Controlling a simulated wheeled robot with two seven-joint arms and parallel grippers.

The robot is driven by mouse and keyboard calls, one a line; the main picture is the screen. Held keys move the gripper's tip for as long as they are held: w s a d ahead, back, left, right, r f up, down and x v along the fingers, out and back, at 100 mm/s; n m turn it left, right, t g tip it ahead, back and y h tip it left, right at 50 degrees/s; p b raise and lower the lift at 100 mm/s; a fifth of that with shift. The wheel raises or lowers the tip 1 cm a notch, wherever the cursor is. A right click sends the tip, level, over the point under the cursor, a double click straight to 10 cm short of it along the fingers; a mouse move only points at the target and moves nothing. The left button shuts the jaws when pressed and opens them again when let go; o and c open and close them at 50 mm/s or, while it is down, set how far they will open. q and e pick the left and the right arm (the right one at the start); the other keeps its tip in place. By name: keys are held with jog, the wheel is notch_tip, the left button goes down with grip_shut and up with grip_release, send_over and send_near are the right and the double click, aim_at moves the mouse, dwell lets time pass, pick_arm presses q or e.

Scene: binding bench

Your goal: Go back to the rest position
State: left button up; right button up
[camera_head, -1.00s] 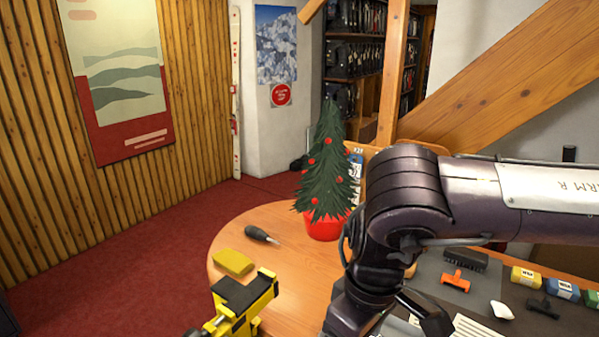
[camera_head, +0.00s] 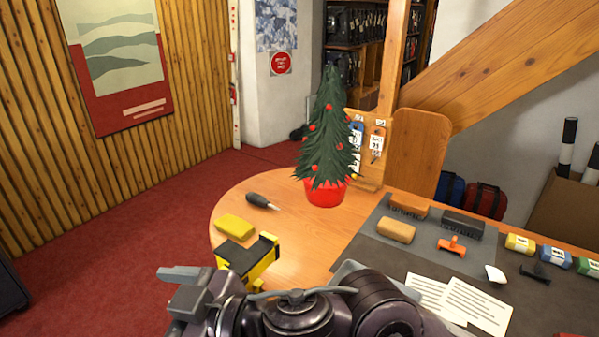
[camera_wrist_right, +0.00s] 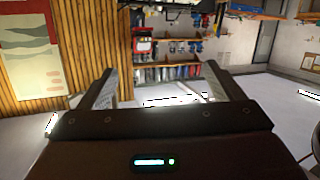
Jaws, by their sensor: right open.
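My right gripper (camera_head: 182,288) is at the bottom of the head view, left of the middle, with its arm folded in from the right along the bottom edge. It is in front of the table's near left part. In the right wrist view its two fingers (camera_wrist_right: 160,84) stand wide apart with nothing between them, facing the room and shelves beyond. My left gripper is in neither view.
The round-ended wooden table (camera_head: 302,250) bears a small decorated tree (camera_head: 328,135), a yellow block (camera_head: 235,227), a dark-handled tool (camera_head: 259,201) and a yellow-black device (camera_head: 247,262). A grey mat (camera_head: 385,243) with brushes and papers lies right. Red carpet (camera_head: 120,230) is clear at left.

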jog(key=w+d+m+t, duration=0.4)
jog(key=w, duration=0.1)
jog(key=w+d+f+m+t+h, duration=0.1)
jog(key=w+d+f+m+h, duration=0.3)
jog(key=d, duration=0.4)
jog(key=w+d+f+m+t+h, duration=0.25)
jog(key=d+f+h, duration=0.25)
jog(key=d+f, duration=0.25)
jog(key=s+d+f+m+g+h, duration=0.4)
jog(key=s+d+f+g+h, duration=0.3)
jog(key=s+d+f, duration=0.85)
notch_tip(320, 180, down, 32)
jog(key=d+g+y+b, duration=0.1)
jog(key=d+g+b, duration=0.1)
jog(key=b, duration=0.3)
jog(key=s+d+f+b, duration=0.2)
jog(key=s+f, duration=0.8)
jog(key=f, duration=0.3)
jog(key=s+d+f+g+b, duration=0.1)
jog(key=s+f+b, duration=0.2)
jog(key=s+f, duration=0.6)
notch_tip(320, 180, down, 4)
jog(key=shift+s+d+n, duration=0.35)
jog(key=shift+g, duration=0.25)
